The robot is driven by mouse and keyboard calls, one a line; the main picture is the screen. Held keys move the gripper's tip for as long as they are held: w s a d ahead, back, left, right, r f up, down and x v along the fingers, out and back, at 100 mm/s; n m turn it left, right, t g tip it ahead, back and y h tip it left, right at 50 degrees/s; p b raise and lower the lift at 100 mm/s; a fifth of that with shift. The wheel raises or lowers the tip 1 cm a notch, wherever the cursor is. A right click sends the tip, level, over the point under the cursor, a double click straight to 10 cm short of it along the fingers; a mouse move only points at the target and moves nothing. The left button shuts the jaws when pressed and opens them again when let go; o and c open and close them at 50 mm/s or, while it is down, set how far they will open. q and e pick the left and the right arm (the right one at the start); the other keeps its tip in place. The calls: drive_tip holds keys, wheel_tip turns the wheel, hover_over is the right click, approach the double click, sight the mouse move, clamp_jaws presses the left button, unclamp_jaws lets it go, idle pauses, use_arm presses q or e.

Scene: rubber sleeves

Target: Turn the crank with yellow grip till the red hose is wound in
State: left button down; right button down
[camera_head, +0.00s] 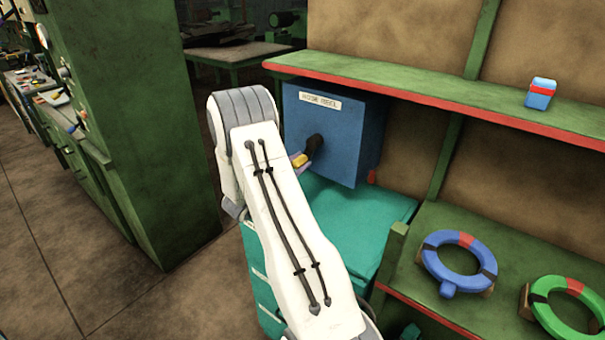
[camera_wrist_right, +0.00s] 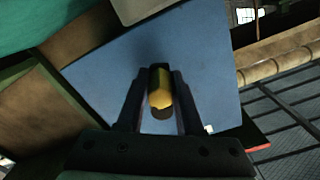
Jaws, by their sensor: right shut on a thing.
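The blue hose reel box (camera_head: 345,125) has a label reading "HOSE REEL" and a dark crank hub (camera_head: 315,143) on its front. The crank's yellow grip (camera_head: 300,160) shows at the lower left of the hub, beside my white right arm. In the right wrist view my right gripper (camera_wrist_right: 159,88) has its two dark fingers on either side of the yellow grip (camera_wrist_right: 160,92), shut on it, with the blue box face (camera_wrist_right: 215,75) behind. In the head view my arm hides most of this gripper. I cannot make out the red hose for certain. My left gripper is not in view.
A green shelf with a red edge (camera_head: 430,88) runs right of the box, carrying a small blue and red container (camera_head: 540,93). Below are a blue ring (camera_head: 458,262) and a green ring (camera_head: 565,308). A teal cabinet (camera_head: 365,215) stands under the box. A green cabinet (camera_head: 130,100) stands left.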

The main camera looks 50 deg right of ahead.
sight(301, 137)
drive_tip(key=w+r+m+b, duration=0.1)
drive_tip(key=m+b, duration=0.2)
drive_tip(key=b, duration=0.1)
drive_tip(key=w+r+m+b, duration=0.1)
drive_tip(key=m+b, duration=0.2)
drive_tip(key=b, duration=0.2)
drive_tip(key=w+m+b, duration=0.1)
drive_tip(key=m+b, duration=0.2)
drive_tip(key=b, duration=0.1)
drive_tip(key=shift+w+a+r+m, duration=0.2)
drive_tip(key=shift+w+r+m, duration=0.1)
drive_tip(key=shift+r, duration=0.1)
drive_tip(key=shift+w+r+m+b, duration=0.1)
drive_tip(key=shift+r+m+b, duration=0.65)
drive_tip(key=shift+m+b, duration=0.5)
drive_tip(key=c, duration=0.6)
unclamp_jaws()
drive_tip(key=shift+r, duration=0.15)
drive_tip(key=a, duration=0.3)
drive_tip(key=a+b, duration=0.1)
drive_tip(key=a, duration=0.3)
drive_tip(key=s+a, duration=0.1)
drive_tip(key=a, duration=0.2)
drive_tip(key=shift+a, duration=0.25)
drive_tip(key=shift+w, duration=0.15)
